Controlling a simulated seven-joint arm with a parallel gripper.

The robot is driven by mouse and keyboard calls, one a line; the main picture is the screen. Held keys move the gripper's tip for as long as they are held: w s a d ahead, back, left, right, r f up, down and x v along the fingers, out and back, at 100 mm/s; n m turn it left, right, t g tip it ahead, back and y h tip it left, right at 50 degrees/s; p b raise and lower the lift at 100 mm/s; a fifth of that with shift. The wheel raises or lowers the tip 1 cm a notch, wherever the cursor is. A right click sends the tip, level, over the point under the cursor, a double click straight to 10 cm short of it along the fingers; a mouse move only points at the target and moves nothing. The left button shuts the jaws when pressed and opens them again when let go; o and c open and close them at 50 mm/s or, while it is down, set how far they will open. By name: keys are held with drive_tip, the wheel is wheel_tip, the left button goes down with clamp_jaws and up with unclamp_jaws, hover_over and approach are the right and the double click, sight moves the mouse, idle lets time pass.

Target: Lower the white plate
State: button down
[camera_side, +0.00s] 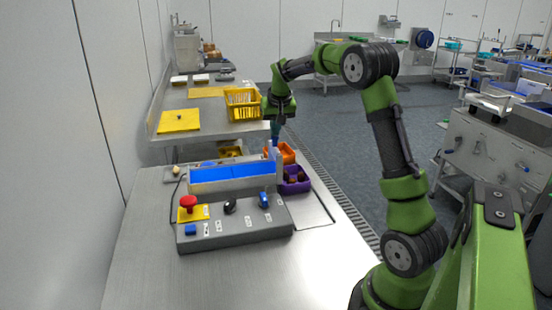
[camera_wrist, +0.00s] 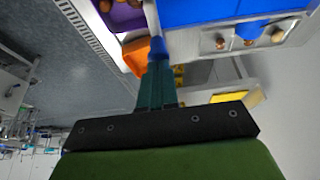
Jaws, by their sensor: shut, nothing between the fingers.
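A narrow pale, whitish plate (camera_side: 271,152) stands at the right end of the blue belt (camera_side: 232,173), beside the bins. In the wrist view the pale plate (camera_wrist: 152,17) runs between the purple bin and the blue surface, with a blue piece at its near end (camera_wrist: 157,47). My gripper (camera_side: 275,133) points down just above the plate, its teal fingers shut and empty. In the wrist view the fingertips (camera_wrist: 158,66) lie close to the blue piece; I cannot tell whether they touch it.
An orange bin (camera_side: 288,151) and a purple bin (camera_side: 296,183) with brown dates stand right of the belt. A grey control box (camera_side: 236,226) with a red button (camera_side: 188,202) is in front. A yellow basket (camera_side: 243,104) stands behind. The front steel table (camera_side: 215,280) is clear.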

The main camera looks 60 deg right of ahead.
drive_tip(key=shift+f, duration=1.55)
drive_tip(key=shift+r, duration=3.6)
drive_tip(key=shift+f, duration=0.2)
drive_tip(key=s+a+n+t+y, duration=0.1)
drive_tip(key=s+a, duration=0.6)
drive_tip(key=a, duration=0.4)
drive_tip(key=s+a+n+t+y, duration=0.1)
drive_tip(key=s+a+n+y, duration=0.1)
drive_tip(key=s+a, duration=0.5)
drive_tip(key=s+a+n+t+y, duration=0.1)
drive_tip(key=s+a, duration=0.6)
drive_tip(key=a, duration=0.8)
drive_tip(key=shift+r+n+t+y, duration=0.4)
drive_tip(key=shift+t+y, duration=0.1)
drive_tip(key=shift+y, duration=0.1)
drive_tip(key=shift+s, duration=0.1)
